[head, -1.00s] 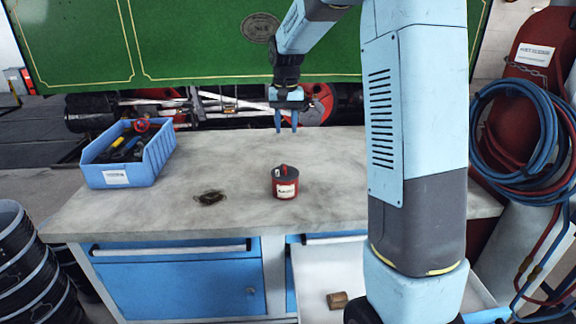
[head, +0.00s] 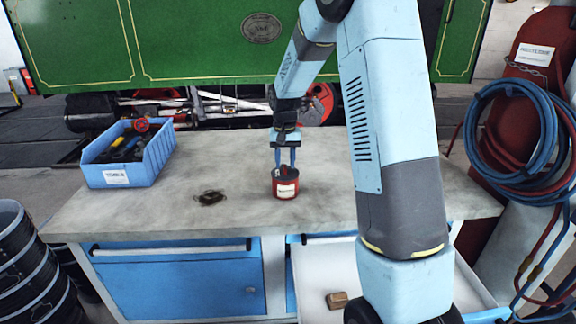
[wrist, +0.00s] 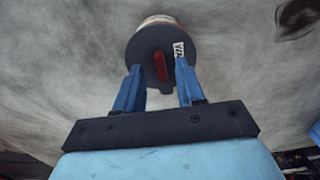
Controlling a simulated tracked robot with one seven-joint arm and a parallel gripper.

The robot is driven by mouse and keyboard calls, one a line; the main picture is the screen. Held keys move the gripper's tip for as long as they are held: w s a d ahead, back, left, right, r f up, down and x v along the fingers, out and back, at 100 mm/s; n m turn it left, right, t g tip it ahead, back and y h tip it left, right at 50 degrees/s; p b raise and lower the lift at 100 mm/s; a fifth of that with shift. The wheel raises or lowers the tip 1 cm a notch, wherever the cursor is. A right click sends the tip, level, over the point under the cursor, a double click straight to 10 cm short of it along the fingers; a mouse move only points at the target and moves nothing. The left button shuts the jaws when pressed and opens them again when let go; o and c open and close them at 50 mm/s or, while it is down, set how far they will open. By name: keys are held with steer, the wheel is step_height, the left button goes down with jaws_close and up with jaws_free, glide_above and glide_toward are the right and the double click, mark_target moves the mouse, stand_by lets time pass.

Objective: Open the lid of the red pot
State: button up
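The red pot (head: 285,188) stands upright on the grey workbench top. It has a dark lid (wrist: 152,52) with a red handle (wrist: 158,67) across its middle, and a white label on its side. My gripper (head: 285,162) points down just above the lid. In the wrist view its two blue fingers (wrist: 160,80) are apart, one on each side of the red handle, with nothing between them but the view of the lid. I cannot tell whether the fingertips touch the lid.
A blue bin (head: 160,157) of tools stands at the bench's left. A dark stain or flat object (head: 210,197) lies left of the pot. An open drawer (head: 312,280) below holds a small brown block (head: 337,299). Coiled hoses (head: 510,130) hang at right.

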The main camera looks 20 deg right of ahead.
steer(key=shift+f, duration=1)
steer(key=shift+c, duration=0.4)
jaws_close()
